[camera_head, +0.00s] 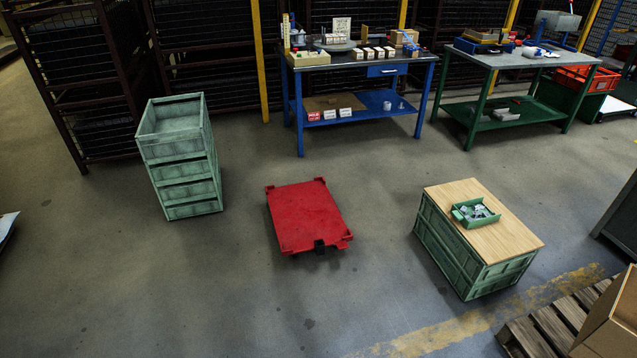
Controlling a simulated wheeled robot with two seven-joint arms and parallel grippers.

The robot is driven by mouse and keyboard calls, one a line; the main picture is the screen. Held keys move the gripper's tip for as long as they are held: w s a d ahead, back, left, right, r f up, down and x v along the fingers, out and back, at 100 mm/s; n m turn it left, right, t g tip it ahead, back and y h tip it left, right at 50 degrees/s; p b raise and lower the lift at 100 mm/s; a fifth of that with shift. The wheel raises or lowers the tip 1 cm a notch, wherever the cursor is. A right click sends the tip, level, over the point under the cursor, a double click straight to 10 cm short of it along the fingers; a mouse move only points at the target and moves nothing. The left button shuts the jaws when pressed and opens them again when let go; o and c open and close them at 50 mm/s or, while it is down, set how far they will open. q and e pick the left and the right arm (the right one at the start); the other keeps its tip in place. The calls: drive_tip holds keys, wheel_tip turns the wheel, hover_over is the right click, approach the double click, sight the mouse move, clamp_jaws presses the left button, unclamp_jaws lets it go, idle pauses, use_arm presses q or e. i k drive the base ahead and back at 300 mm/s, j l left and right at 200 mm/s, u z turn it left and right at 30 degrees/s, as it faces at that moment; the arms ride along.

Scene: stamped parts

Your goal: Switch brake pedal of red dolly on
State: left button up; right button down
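The red dolly (305,215) lies flat on the concrete floor near the middle of the head view. The wheels are mostly hidden under the deck. Neither of my grippers is in view.
A stack of green crates (180,160) stands left of the dolly. A green crate with a wooden top (500,240) and a small green bin (476,213) stands to the right. Blue (360,60) and green (520,62) workbenches are behind. A pallet (550,325) is at lower right. Floor in front is clear.

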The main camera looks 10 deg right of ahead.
sight(340, 245)
drive_tip(key=i, duration=1.85)
